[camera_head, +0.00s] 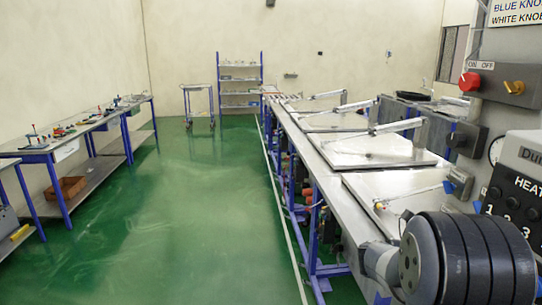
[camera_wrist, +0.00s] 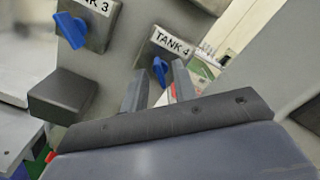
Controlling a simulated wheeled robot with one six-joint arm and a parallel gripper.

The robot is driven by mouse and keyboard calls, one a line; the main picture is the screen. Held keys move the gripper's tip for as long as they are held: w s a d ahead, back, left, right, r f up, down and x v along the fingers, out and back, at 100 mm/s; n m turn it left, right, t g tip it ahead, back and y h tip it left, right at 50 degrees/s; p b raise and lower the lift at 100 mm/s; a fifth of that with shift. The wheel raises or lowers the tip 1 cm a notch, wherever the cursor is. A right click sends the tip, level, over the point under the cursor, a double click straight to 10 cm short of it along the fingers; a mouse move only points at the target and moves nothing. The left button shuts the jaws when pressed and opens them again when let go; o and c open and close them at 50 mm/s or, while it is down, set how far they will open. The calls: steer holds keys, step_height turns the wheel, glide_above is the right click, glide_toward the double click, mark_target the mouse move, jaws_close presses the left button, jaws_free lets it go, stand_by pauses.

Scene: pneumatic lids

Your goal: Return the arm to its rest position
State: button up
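Part of my arm (camera_head: 470,262), grey with a dark ribbed end, fills the lower right corner of the head view. My gripper is not visible there. In the wrist view my gripper (camera_wrist: 158,84) shows two grey fingers with a gap between them and nothing held. Beyond the fingers is a grey panel. A blue knob under the TANK 4 label (camera_wrist: 173,43) appears between the fingertips, with the distance hard to judge. Another blue knob (camera_wrist: 72,30) sits by the TANK 3 label at the upper left.
A control panel (camera_head: 500,112) with red and yellow knobs stands close at the right. A long bench carries flat metal lids (camera_head: 365,150) with pneumatic cylinders. A workbench (camera_head: 62,147) lines the left wall. A cart (camera_head: 198,105) stands at the back. The green floor between is clear.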

steer(key=shift+d, duration=0.25)
stand_by(0.4)
